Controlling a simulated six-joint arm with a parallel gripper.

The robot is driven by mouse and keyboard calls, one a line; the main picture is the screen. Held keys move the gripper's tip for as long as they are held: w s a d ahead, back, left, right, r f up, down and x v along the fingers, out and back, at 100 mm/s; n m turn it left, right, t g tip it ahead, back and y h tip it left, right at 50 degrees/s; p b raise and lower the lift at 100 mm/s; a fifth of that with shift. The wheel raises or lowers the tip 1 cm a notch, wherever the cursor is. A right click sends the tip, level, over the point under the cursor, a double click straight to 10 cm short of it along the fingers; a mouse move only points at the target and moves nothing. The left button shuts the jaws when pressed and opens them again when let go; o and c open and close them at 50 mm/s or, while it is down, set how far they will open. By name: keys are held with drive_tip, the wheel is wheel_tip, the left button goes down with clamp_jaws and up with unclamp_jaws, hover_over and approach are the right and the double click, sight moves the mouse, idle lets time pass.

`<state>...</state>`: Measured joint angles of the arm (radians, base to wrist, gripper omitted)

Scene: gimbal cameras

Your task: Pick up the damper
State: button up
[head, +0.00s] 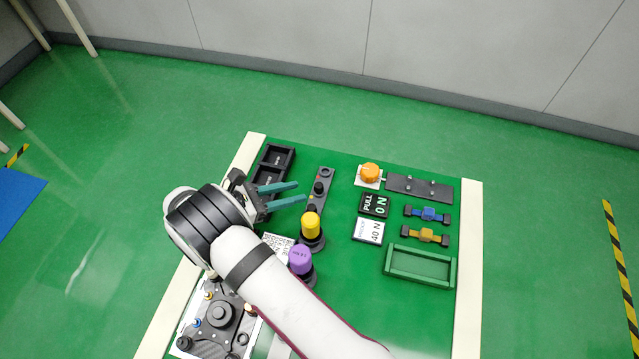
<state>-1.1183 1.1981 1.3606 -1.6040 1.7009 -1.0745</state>
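No part is clearly marked as the damper, and I cannot tell which one it is. A yellow-capped part (311,225) and a purple-capped part (301,259) stand upright on dark round bases near the middle of the table. A carbon-look plate (218,318) at the lower left bears a dark round knob and small coloured pegs. My gripper (301,191) has two teal fingers with a gap between them and nothing visible in it. It is above the table, up and left of the yellow cap in the picture. My arm hides part of the table's lower middle.
A black two-part tray (291,154) and a dark strip with knobs (325,175) lie at the back. To the right are an orange knob (370,172), a "PULL 0 N" display (375,205), a "40 N" card (368,232), blue (429,213) and yellow (425,235) clamp-like parts, and a green tray (388,264).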

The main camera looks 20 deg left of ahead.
sight(319, 185)
drive_tip(key=x, duration=0.7)
drive_tip(key=shift+w+d+f, duration=0.15)
drive_tip(key=shift+w+d, duration=0.1)
drive_tip(key=shift+w, duration=0.05)
clamp_jaws()
